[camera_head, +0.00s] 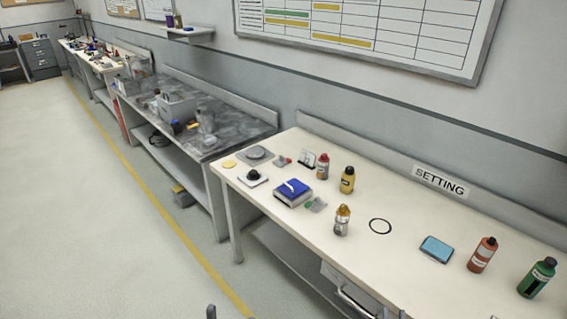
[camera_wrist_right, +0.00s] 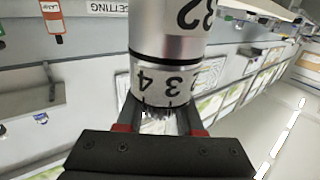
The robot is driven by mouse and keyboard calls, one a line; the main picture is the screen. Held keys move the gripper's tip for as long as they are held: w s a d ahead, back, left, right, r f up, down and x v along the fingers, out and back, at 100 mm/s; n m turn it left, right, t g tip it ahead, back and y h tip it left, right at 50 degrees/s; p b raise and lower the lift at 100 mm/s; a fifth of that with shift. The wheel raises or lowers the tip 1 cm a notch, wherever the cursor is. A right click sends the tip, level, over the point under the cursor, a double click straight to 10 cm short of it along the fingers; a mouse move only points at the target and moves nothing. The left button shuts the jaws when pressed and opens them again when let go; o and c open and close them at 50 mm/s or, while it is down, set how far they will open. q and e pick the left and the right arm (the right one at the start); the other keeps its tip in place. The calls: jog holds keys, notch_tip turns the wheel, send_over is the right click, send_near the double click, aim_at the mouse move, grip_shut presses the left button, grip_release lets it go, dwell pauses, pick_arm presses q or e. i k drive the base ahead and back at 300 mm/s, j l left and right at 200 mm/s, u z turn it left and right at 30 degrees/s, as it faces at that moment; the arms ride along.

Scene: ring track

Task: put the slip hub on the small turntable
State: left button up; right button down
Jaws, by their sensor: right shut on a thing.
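A silver cylinder with black numbers and a dark ring round it, which I take as the slip hub (camera_wrist_right: 172,45), fills the upper middle of the right wrist view. My right gripper (camera_wrist_right: 158,118) is shut on its lower end.
The white bench (camera_head: 335,265) bears a black knob on a white plate (camera_head: 253,177), a blue box (camera_head: 293,190), a black ring (camera_head: 380,226), a blue pad (camera_head: 436,249) and several bottles. A grey bench (camera_head: 225,122) stands beyond. The floor at left is clear.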

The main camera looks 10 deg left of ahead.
aim_at(255, 151)
jog(key=i+j, duration=0.2)
jog(key=j, duration=0.2)
jog(key=i+j, duration=0.25)
jog(key=j, duration=0.15)
jog(key=i+j, duration=0.2)
jog(key=j, duration=0.25)
jog(key=i+j, duration=0.2)
jog(key=j, duration=0.2)
